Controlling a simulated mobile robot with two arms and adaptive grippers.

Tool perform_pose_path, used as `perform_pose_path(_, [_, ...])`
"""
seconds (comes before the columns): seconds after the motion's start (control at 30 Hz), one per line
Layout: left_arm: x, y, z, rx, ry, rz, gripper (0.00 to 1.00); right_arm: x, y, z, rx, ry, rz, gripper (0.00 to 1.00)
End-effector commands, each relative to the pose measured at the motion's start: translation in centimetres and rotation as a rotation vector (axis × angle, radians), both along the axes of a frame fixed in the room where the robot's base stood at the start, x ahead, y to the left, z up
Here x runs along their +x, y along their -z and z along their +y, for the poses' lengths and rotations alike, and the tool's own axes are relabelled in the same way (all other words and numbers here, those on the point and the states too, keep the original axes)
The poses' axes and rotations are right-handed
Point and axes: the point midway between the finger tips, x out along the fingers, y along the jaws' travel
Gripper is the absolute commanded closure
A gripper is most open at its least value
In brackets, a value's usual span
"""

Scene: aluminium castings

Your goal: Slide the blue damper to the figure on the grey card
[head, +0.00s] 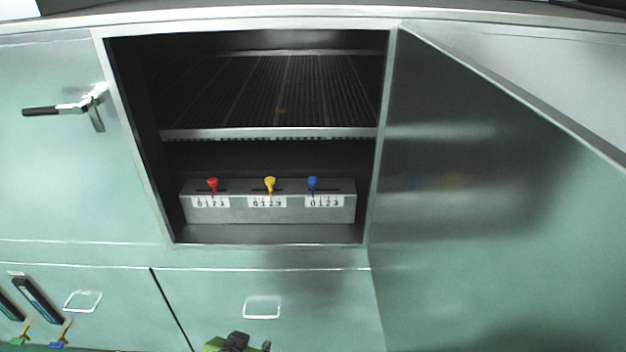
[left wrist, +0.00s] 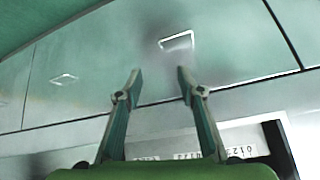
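The blue damper (head: 313,183) is a small blue knob on a slot at the right end of a grey metal box inside the open cabinet. It stands near the left end of its white 0 to 3 scale (head: 324,202), by the 0. I cannot make out a grey card in either view. My left gripper (head: 238,343) shows only in part at the bottom edge of the head view, below and left of the blue damper and apart from it. In the left wrist view its two fingers (left wrist: 159,74) are spread with nothing between them. My right gripper is not in view.
A ribbed shelf (head: 270,133) hangs above. The open door (head: 480,190) bounds the right side. A drawer handle (head: 262,307) is below.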

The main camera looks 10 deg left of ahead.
Motion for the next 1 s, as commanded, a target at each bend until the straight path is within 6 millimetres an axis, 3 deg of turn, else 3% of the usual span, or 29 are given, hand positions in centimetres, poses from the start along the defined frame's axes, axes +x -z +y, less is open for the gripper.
perform_pose_path(0.03, [2.8,-2.2,0.3,0.004,-0.011,-0.097,0.65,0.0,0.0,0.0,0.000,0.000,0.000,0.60])
perform_pose_path(0.2, [11.7,-9.7,0.0,-0.031,-0.019,-0.439,0.65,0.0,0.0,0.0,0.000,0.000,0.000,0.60])
perform_pose_path(0.3, [16.1,-14.2,-0.9,-0.069,0.026,-0.629,0.65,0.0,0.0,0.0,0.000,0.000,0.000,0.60])
perform_pose_path(0.43, [19.8,-18.8,-2.5,-0.124,0.114,-0.804,0.65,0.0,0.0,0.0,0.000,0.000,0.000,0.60])
perform_pose_path(0.6, [21.4,-21.1,-3.7,-0.164,0.184,-0.882,0.65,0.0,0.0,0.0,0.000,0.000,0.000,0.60])
perform_pose_path(0.77, [22.8,-21.4,-4.0,-0.171,0.188,-0.889,0.65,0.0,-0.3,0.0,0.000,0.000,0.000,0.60])
perform_pose_path(1.0, [27.3,-21.5,-4.7,-0.170,0.187,-0.888,0.65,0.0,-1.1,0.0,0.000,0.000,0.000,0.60])
